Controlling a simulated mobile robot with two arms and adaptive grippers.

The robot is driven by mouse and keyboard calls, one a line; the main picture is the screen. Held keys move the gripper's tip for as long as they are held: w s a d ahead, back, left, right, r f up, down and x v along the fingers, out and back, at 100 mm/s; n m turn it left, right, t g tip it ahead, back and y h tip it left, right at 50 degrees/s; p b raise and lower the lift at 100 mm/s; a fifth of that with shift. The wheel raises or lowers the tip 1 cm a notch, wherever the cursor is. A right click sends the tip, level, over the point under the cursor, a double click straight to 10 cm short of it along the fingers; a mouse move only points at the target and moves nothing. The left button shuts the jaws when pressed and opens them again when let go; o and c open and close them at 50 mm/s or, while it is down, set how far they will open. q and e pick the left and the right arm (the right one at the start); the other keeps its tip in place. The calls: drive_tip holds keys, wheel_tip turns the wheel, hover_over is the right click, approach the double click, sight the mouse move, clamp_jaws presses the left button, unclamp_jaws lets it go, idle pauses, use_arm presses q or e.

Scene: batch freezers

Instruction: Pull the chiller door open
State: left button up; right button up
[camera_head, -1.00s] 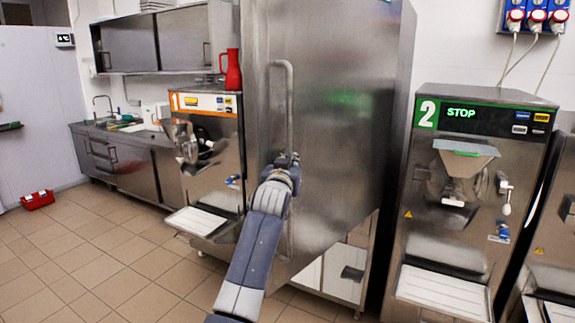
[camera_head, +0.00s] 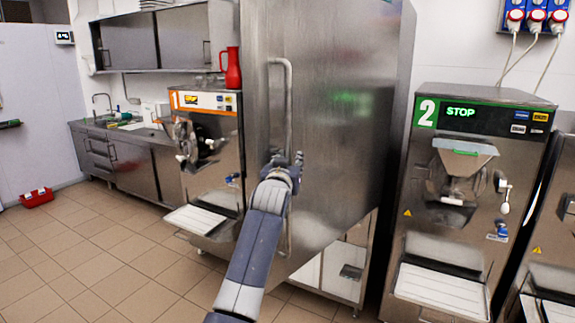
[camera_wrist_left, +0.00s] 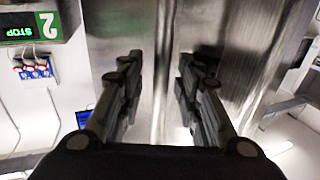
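The chiller door (camera_head: 340,120) is a tall steel panel in the middle of the head view. Its long vertical bar handle (camera_head: 289,100) runs down the door's left side. My left gripper (camera_head: 287,158) is at the middle of the handle, its two fingers spread to either side of the bar. In the left wrist view the fingers (camera_wrist_left: 158,65) stand apart, with a vertical steel bar (camera_wrist_left: 160,40) showing between them. Neither finger visibly presses on it. The door looks shut, though its left edge is hard to make out. My right gripper is out of view.
Machine 1 (camera_head: 210,135) with a red jug (camera_head: 232,70) on top stands left of the chiller. Machine 2 (camera_head: 470,200) stands close on its right.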

use_arm(q)
drive_tip(key=s, duration=0.7)
drive_tip(key=shift+s+a, duration=0.3)
drive_tip(key=shift+a, duration=0.1)
